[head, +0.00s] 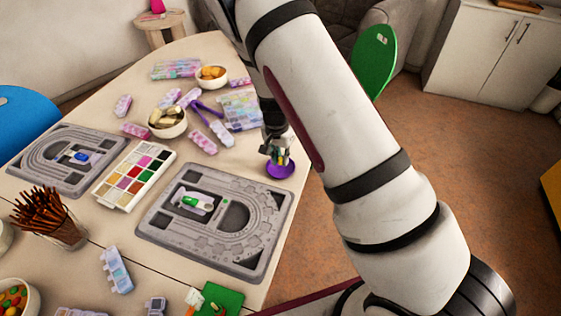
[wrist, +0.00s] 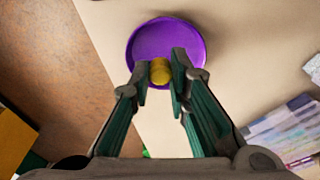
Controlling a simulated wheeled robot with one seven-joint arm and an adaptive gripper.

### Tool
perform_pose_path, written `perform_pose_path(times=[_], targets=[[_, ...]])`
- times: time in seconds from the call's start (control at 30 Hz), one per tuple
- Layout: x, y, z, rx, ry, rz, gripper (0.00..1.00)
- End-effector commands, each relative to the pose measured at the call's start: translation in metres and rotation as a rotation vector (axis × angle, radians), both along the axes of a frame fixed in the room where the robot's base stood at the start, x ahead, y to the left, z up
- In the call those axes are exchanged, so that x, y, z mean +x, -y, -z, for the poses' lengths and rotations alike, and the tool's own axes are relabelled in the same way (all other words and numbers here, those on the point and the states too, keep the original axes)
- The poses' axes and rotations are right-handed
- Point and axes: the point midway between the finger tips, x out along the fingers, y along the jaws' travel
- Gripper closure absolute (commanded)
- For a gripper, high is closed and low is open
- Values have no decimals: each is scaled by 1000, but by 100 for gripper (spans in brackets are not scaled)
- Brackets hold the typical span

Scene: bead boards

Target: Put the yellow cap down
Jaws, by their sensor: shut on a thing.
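My gripper (wrist: 160,74) is shut on the yellow cap (wrist: 160,72), which sits between its two fingertips in the wrist view. A round purple dish (wrist: 165,36) lies on the table directly beyond the fingertips, and the cap appears over its near part. In the head view my gripper (head: 278,150) points down at the purple dish (head: 281,170) near the table's right edge. The cap is small and hard to make out there. I cannot tell whether the cap touches the dish.
Two grey bead boards (head: 250,262) lie on the table (head: 75,237), with a paint-like colour tray (head: 112,199) between them. Bowls (head: 168,133), pill boxes and clear bead cases stand behind. The table edge drops to the floor just right of the dish.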

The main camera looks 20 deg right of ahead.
Motion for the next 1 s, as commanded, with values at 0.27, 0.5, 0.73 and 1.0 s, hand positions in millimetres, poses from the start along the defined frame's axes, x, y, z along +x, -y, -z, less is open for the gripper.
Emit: perform_pose_path(times=[0.27, 0.5, 0.73, 1.0], targets=[[10, 3, 14, 0, -3, 2, 92], [11, 3, 36, 0, 0, 1, 92], [11, 3, 37, 0, 0, 0, 92], [11, 3, 42, 0, 2, 1, 65]])
